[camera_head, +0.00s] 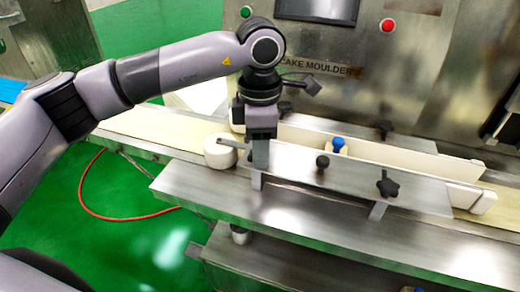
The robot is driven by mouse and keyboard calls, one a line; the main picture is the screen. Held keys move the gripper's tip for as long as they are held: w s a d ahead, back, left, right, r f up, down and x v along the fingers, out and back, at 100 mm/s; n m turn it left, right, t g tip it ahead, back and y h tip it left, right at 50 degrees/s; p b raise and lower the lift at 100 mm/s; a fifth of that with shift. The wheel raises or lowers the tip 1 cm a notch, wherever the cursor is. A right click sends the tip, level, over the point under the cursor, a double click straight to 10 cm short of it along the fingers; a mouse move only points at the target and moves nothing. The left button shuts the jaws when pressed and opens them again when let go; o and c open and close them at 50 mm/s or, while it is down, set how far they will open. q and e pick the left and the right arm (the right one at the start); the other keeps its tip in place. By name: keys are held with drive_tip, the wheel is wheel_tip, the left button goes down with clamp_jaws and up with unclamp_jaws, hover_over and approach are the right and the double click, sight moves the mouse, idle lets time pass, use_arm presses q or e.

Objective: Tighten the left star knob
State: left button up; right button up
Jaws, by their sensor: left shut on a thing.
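My left gripper (259,163) points down from the arm that comes in from the left. Its fingers are shut at the left end of the front metal plate (300,167), above a support bracket. The left star knob is hidden by the fingers, so its shape and turn cannot be seen. The right star knob (387,185) is black and stands in plain view near the right end of the same plate. My right gripper is not in view.
A round black knob (322,161) sits mid-plate, with a blue knob (338,143) behind. A white roller (220,151) is close to the gripper's left. The machine's steel panel (350,75) rises behind. A red hose (110,216) lies on the green floor.

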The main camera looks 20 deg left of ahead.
use_arm(q)
drive_tip(key=shift+m+b, duration=0.35)
drive_tip(key=shift+m, duration=0.95)
drive_tip(key=shift+r+m, duration=0.1)
drive_tip(key=shift+m, duration=0.2)
drive_tip(key=o, duration=1.1)
drive_tip(key=shift+c, duration=0.2)
wheel_tip(320, 180, up, 7)
drive_tip(key=shift+s+r, duration=0.1)
